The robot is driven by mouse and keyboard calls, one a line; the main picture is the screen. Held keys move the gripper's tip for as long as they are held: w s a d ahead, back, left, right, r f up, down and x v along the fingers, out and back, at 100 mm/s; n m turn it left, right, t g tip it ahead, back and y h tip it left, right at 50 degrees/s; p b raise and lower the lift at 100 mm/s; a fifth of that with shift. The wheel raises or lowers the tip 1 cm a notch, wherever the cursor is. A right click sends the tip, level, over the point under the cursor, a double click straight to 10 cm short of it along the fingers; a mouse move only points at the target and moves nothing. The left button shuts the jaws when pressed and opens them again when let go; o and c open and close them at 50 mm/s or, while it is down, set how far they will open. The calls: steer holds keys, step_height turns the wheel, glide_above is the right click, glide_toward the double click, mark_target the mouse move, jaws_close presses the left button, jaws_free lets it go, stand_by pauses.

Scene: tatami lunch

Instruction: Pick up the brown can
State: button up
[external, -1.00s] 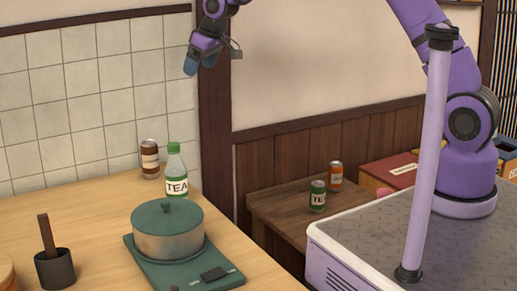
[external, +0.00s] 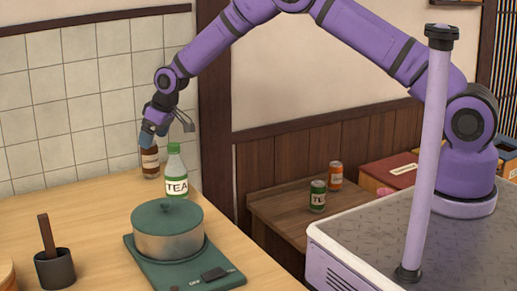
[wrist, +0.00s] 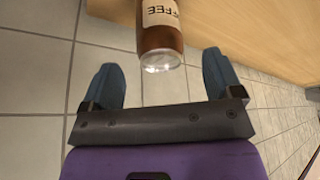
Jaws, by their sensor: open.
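The brown can (external: 150,163) has a pale label and stands upright on the wooden counter near the tiled wall, behind and left of the green tea bottle (external: 176,172). My gripper (external: 153,138) is open at the can's upper part in the external view and hides its top. In the wrist view the brown can (wrist: 160,38) has a label reading "FFEE", and its near end lies between the two blue fingers of my gripper (wrist: 162,82). Gaps show on both sides, so the fingers are not closed on it.
A green pot (external: 168,232) sits on a portable stove (external: 185,266) on the counter (external: 95,220). A dark cup with a utensil (external: 55,268) stands at the front left.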

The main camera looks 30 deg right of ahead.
mark_target(150, 159)
steer(key=shift+x, duration=2.75)
steer(key=c, duration=1)
steer(key=shift+r, duration=0.2)
